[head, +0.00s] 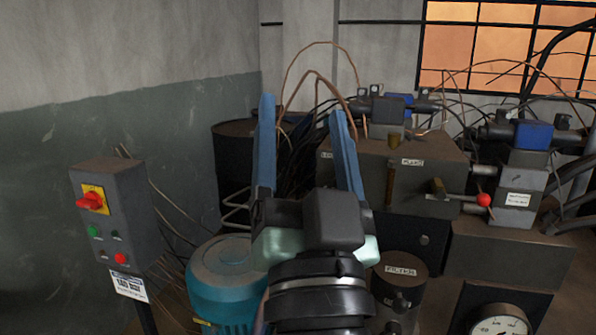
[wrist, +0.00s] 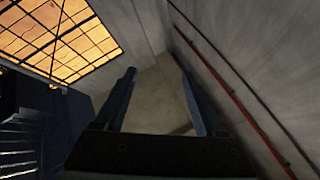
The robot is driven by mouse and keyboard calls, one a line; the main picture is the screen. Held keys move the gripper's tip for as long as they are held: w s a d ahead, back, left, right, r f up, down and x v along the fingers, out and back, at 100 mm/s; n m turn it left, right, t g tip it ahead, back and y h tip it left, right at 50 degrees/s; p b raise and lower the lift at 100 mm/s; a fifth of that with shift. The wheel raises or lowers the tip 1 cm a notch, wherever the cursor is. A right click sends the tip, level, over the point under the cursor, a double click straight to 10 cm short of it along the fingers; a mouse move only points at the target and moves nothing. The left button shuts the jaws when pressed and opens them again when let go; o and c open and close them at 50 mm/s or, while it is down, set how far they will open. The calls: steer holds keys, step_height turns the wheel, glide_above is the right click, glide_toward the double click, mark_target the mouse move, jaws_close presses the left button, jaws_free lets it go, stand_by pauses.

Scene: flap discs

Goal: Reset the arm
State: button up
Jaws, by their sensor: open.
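My gripper (head: 304,125) is in the middle of the head view, with its two blue fingers pointing up and spread apart. Nothing is between the fingers. In the wrist view my gripper (wrist: 160,92) also shows open and empty, with bare grey wall beyond it. My dark wrist hides part of the machinery behind it in the head view.
A control box (head: 117,217) with a red knob stands at the left. A teal motor (head: 222,278) sits beside my wrist. Hydraulic blocks, a red-tipped lever (head: 483,200), a filter canister (head: 402,280) and a gauge (head: 500,326) fill the right. Cables hang behind. A window (head: 490,45) is at the back right.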

steer(key=s+r+n+t+h, duration=0.1)
steer(key=s+r+n+t, duration=0.15)
steer(key=s+r, duration=0.55)
step_height(320, 180, up, 18)
steer(key=p, duration=1.6)
steer(key=shift+w+a+f+p, duration=0.15)
steer(key=shift+w+a+p, duration=0.05)
steer(key=shift+a+p, duration=0.15)
steer(key=shift+n, duration=0.25)
